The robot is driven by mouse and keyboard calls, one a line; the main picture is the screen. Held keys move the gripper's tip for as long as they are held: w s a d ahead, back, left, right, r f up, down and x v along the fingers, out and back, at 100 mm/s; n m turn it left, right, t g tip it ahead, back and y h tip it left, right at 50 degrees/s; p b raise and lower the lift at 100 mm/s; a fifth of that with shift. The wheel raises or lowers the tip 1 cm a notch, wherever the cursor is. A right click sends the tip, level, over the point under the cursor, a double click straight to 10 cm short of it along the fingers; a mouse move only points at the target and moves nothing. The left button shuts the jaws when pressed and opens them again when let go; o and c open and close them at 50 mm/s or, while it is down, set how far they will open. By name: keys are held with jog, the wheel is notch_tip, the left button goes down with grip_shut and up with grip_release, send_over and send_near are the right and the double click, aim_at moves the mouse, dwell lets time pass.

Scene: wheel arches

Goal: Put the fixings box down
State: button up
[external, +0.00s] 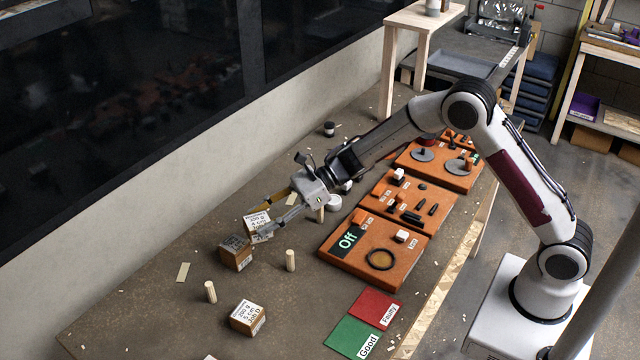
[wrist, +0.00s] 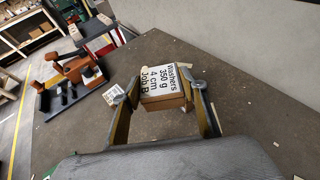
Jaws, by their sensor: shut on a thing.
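The fixings box (external: 257,223) is a small cardboard box with a white label. In the wrist view the label on the held box (wrist: 162,78) reads Washers, 350 g, 4 cm, Job B. My gripper (external: 262,222) is shut on it, with one finger on each side; the fingers also show in the wrist view (wrist: 160,95). A second brown box (external: 236,253) is close below it in the external view; I cannot tell whether they touch. The held box's underside is hidden, so its height above the table is unclear.
A third labelled box (external: 247,317) stands nearer the front. Wooden pegs (external: 290,260) stand on the brown table (external: 150,310). Orange boards (external: 345,268) with parts lie to the right. A green Good card (external: 352,337) and a red Faulty card (external: 375,306) lie in front.

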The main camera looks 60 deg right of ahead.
jog(key=w+d+f+m+t+h, duration=0.3)
jog(key=w+d+m+t+h, duration=0.2)
jog(key=w+d, duration=0.4)
jog(key=shift+d+m+h, duration=0.7)
jog(key=shift+d+m, duration=0.3)
jog(key=shift+m, duration=0.1)
jog(key=shift+f, duration=0.15)
jog(key=shift+f, duration=3.05)
jog(key=shift+f, duration=1.85)
jog(key=shift+f, duration=0.1)
